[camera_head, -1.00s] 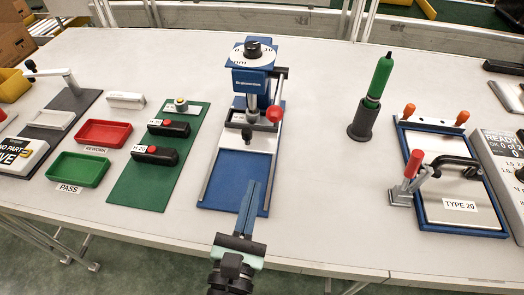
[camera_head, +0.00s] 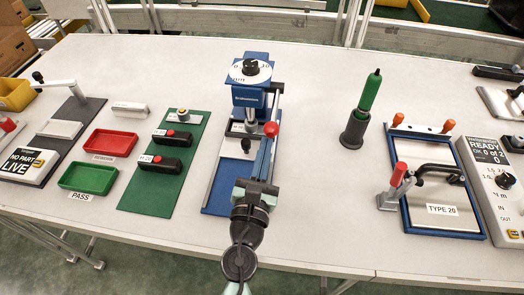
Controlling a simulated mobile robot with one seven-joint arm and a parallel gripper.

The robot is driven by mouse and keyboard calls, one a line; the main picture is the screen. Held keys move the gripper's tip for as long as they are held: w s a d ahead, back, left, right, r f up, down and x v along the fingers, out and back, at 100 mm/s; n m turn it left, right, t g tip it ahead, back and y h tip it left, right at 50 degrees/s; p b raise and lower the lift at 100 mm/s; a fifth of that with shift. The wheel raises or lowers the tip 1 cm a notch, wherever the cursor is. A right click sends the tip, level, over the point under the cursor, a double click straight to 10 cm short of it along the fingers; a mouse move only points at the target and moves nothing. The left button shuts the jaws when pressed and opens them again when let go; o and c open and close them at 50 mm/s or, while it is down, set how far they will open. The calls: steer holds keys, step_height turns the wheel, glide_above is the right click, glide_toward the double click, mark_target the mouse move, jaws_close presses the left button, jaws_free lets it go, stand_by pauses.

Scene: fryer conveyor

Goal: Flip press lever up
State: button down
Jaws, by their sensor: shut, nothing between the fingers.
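The blue press (camera_head: 250,97) stands at the middle of the table on a blue base (camera_head: 217,198), with a white dial on top. Its lever (camera_head: 276,105) runs down the press's right side and ends in a red ball knob (camera_head: 271,129). The lever points down and toward me. My gripper (camera_head: 265,142) is shut and empty, with its fingertips just below and in front of the red knob. I cannot tell whether they touch it. My gripper and wrist hide part of the base's right side.
A green board (camera_head: 150,196) with two dark, red-buttoned blocks lies left of the press. Red (camera_head: 112,134) and green (camera_head: 65,176) trays are farther left. A green tool stands in a dark holder (camera_head: 354,131) at right, beside the TYPE 20 fixture (camera_head: 445,234). Table between press and holder is clear.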

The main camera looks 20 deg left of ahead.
steer(key=shift+r, duration=0.2)
stand_by(0.3)
steer(key=r+p, duration=0.1)
steer(key=p, duration=0.2)
steer(key=shift+g, duration=0.3)
